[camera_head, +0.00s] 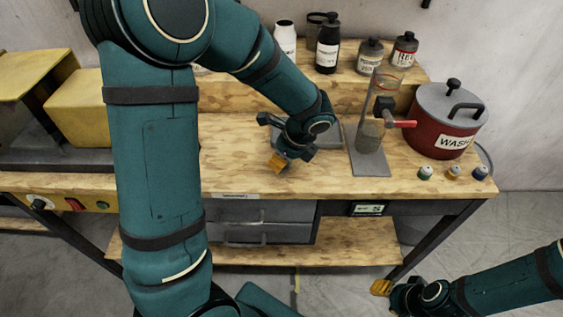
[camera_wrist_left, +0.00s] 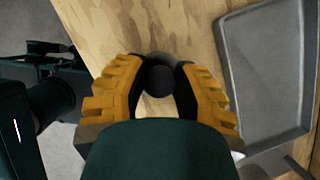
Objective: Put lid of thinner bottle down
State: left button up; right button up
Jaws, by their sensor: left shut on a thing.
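My left gripper (camera_head: 277,162) is low over the wooden workbench (camera_head: 235,165), near its front edge. In the left wrist view its orange fingers (camera_wrist_left: 160,95) are shut on a small dark round lid (camera_wrist_left: 159,78), with bare wood around it. The lid is hidden in the head view, and I cannot tell whether it touches the wood. Several bottles stand on the raised back shelf, among them a white bottle (camera_head: 285,38) and a black bottle (camera_head: 327,45). Their labels are too small to tell which is the thinner. My right gripper (camera_head: 381,287) hangs low in front of the bench.
A grey tray (camera_head: 325,137) lies behind my left gripper; it also shows in the left wrist view (camera_wrist_left: 235,75). To the right stand a clamp stand with a glass cylinder (camera_head: 370,135), a red pot (camera_head: 433,132) labelled WASH and small vials (camera_head: 453,172).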

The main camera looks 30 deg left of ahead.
pick_arm(q)
jog(key=shift+f, duration=0.45)
jog(key=shift+f, duration=0.15)
jog(key=o, duration=0.8)
jog(key=p+v, duration=0.3)
jog(key=v, duration=0.9)
jog(key=shift+w, duration=0.1)
